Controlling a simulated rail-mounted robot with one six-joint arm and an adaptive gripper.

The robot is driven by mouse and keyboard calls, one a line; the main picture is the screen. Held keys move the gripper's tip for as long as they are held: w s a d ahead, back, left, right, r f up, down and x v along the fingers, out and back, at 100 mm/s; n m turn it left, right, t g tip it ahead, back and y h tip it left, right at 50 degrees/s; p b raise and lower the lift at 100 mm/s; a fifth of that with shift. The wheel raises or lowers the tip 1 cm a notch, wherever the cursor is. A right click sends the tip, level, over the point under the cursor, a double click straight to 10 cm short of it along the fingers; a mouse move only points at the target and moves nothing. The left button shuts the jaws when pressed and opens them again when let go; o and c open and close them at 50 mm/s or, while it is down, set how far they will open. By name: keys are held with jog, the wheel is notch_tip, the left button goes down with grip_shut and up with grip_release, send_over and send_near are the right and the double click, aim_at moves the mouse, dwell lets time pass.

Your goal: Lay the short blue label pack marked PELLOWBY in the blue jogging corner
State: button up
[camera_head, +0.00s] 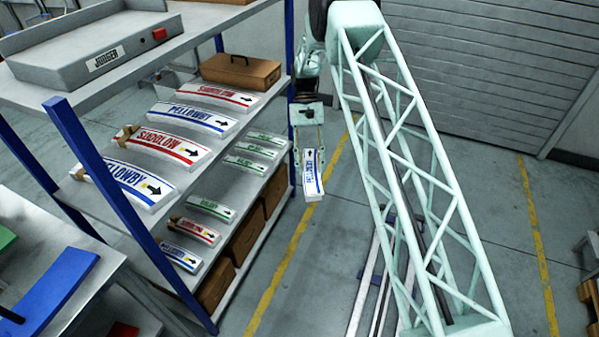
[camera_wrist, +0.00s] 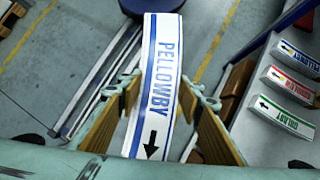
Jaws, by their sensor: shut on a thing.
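My gripper (camera_head: 309,148) is shut on a short white label pack (camera_head: 313,180) with blue edge bands, held in mid-air to the right of the shelf rack. In the wrist view the same pack (camera_wrist: 163,70) reads PELLOWBY, with a black arrow at its near end. The wooden-faced fingers sit on either side of it. A blue flat piece (camera_head: 55,290), likely the blue jogging corner, lies on a grey bench at the lower left, well away from my gripper. Its walls are hard to make out.
Long PELLOWBY (camera_head: 205,119) and red-banded packs (camera_head: 165,145) lie on the rack's middle shelf. Short blue (camera_head: 180,257), red (camera_head: 195,231) and green packs (camera_head: 210,208) lie lower. A blue post (camera_head: 118,200) stands between the bench and shelves. The floor aisle around my gripper is open.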

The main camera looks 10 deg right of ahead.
jog(key=w+d+r+n+t+h+p, duration=0.2)
jog(key=d+r+n, duration=0.6)
jog(key=d+r, duration=0.4)
jog(key=w+d+r+n+t+h+p, duration=0.3)
jog(key=d+r+n, duration=0.6)
jog(key=d+r, duration=0.4)
jog(key=shift+w+d+r+h+p, duration=0.3)
jog(key=shift+w+r+h+p, duration=0.45)
jog(key=shift+r, duration=0.15)
jog(key=shift+s+a, duration=0.1)
